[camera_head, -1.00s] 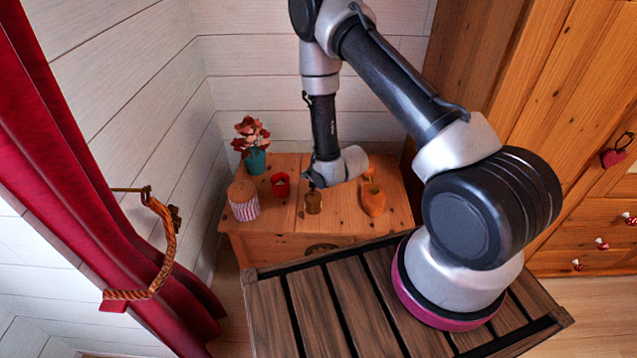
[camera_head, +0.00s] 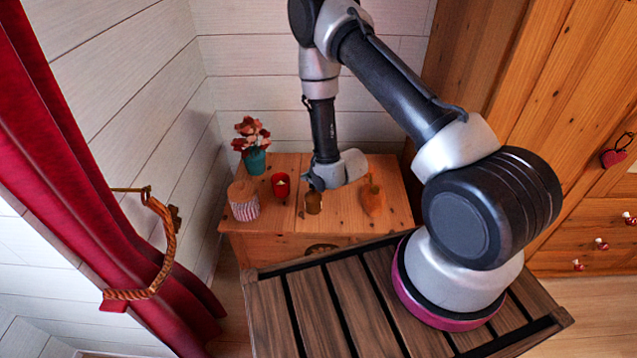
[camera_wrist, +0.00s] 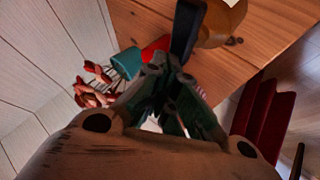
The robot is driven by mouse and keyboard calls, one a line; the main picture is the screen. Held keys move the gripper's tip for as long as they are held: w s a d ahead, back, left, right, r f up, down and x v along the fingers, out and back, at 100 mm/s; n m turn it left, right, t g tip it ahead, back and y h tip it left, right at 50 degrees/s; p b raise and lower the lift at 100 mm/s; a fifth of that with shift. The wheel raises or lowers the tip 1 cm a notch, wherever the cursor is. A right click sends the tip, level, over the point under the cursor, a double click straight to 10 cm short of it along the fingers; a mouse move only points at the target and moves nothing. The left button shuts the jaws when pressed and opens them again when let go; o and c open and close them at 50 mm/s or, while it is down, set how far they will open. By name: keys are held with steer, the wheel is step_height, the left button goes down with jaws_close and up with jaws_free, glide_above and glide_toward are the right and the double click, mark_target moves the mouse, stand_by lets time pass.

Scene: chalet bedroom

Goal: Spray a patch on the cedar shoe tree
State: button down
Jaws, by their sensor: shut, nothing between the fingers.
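The cedar shoe tree (camera_head: 373,201) is a brown-orange piece standing toward the right side of the wooden cabinet top. A small amber-brown bottle (camera_head: 314,203) stands upright to its left. My gripper (camera_head: 315,184) is over the top of this bottle, apart from the shoe tree, and hides the bottle's upper part. In the wrist view my gripper (camera_wrist: 166,64) is shut with nothing held. A rounded amber shape (camera_wrist: 222,22), probably the bottle, lies beyond the fingers, partly behind a black part. I cannot tell whether the fingers touch the bottle. No spray shows.
A red candle cup (camera_head: 281,187), a striped jar with wooden lid (camera_head: 244,202) and a teal vase (camera_head: 255,162) of red flowers stand left on the cabinet top (camera_head: 345,224). The white wall is behind, the wooden wardrobe (camera_head: 490,60) right, the red curtain (camera_head: 75,180) left.

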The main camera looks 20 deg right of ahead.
mark_target(310, 185)
steer(key=shift+f, duration=0.15)
steer(key=shift+r, duration=0.8)
step_height(310, 185, up, 6)
steer(key=shift+f, duration=0.1)
stand_by(0.4)
stand_by(0.7)
